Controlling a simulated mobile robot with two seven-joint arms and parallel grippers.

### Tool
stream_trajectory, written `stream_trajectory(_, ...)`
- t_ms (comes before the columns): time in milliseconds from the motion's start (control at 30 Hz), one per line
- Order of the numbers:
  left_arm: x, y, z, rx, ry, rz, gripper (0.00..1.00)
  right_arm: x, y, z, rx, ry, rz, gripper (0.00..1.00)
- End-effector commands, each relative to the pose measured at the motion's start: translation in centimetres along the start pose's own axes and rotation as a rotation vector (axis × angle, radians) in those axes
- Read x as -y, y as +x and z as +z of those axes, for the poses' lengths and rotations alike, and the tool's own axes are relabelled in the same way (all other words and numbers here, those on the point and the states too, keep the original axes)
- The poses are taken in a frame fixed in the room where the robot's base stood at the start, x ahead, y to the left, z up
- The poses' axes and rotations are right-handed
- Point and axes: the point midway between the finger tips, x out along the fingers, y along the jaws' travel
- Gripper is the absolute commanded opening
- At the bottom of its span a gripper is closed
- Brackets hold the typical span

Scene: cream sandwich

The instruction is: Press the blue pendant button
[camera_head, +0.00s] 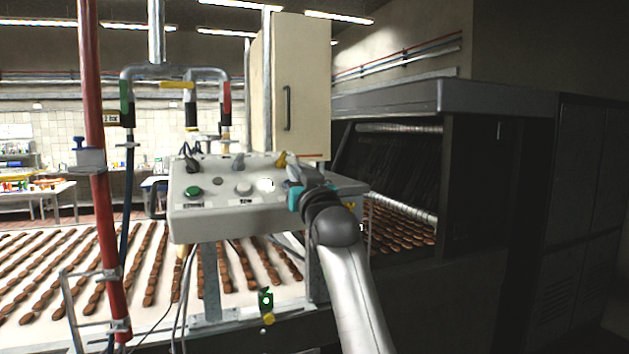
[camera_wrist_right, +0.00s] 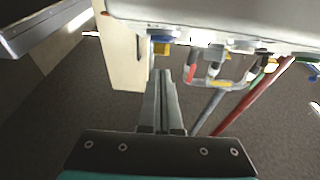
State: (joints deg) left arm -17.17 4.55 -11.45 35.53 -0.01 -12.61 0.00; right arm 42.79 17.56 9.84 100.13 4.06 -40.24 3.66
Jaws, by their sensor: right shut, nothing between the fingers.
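The grey pendant box (camera_head: 215,213) hangs in the middle of the head view, with a green button (camera_head: 193,191) at its left and pale controls (camera_head: 243,189) beside it. My right gripper (camera_head: 296,174) is at the box's right end and covers part of its face there. In the right wrist view its two fingers (camera_wrist_right: 163,76) are together and empty. A small blue part (camera_wrist_right: 163,39), which looks like the blue button, shows on the box just beyond the fingertips, with a visible gap in the picture. In the head view I cannot make out the blue button. My left gripper is not in view.
A red pipe (camera_head: 101,230) stands at left. A conveyor (camera_head: 140,268) with rows of brown pieces runs below and behind the box. A dark machine (camera_head: 480,180) stands at right.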

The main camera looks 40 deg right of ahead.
Motion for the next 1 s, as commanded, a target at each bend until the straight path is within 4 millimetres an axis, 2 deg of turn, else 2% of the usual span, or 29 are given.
stream_trajectory(200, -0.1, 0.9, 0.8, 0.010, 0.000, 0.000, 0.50, 0.0, -3.1, 0.0, -0.006, -0.001, 0.000, 0.00)
stream_trajectory(433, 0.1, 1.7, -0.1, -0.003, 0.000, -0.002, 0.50, 0.0, -6.6, -0.1, -0.007, 0.000, 0.000, 0.00)
stream_trajectory(600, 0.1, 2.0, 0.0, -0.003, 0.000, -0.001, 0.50, 0.0, -8.6, -0.2, -0.007, 0.001, 0.000, 0.00)
stream_trajectory(800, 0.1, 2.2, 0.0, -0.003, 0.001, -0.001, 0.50, 0.0, -9.8, -0.3, -0.007, 0.001, 0.001, 0.00)
stream_trajectory(1000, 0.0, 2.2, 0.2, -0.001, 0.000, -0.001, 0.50, -0.1, -10.0, -0.4, -0.007, 0.001, 0.001, 0.00)
